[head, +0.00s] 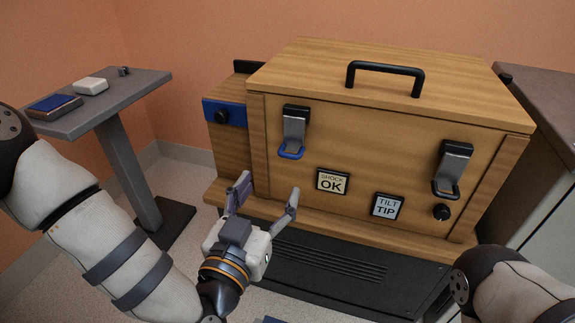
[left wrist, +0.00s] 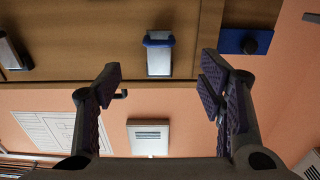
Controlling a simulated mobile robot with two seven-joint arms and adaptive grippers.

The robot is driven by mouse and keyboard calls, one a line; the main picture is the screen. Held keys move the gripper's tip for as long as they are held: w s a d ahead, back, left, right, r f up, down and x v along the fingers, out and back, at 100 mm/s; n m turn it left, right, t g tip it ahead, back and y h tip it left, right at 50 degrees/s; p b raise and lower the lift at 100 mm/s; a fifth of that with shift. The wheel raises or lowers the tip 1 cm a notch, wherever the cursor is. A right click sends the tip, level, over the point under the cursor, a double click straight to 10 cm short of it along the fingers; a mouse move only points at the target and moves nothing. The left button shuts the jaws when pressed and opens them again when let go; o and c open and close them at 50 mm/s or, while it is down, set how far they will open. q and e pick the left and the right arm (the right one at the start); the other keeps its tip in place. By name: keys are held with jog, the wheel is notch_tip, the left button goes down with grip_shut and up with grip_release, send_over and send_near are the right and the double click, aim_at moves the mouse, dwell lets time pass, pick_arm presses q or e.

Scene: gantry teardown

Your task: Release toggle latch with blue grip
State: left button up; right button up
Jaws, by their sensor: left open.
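The toggle latch with the blue grip (head: 294,128) is a grey metal plate on a black mount at the upper left of the wooden case's front. Its blue loop grip (head: 290,153) hangs at the lower end. The latch also shows in the left wrist view (left wrist: 159,58), framed between my fingers but beyond their tips. My left gripper (head: 266,190) is open and empty, below and in front of the latch, apart from it. A second latch (head: 453,168) with a black grip is on the right of the front. My right gripper is out of view.
The wooden case (head: 380,150) has a black top handle (head: 385,75), two labels and a black knob (head: 441,212). A blue plate with a knob (head: 222,115) is left of the latch. A grey side table (head: 120,95) stands at left. Open space lies before the case's front.

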aim_at(287, 156)
pick_arm(q)
jog(key=b+x, duration=0.1)
jog(key=x, duration=1)
jog(key=shift+w+b, duration=0.1)
jog(key=shift+b, duration=0.2)
grip_shut()
jog(key=shift+r, duration=0.1)
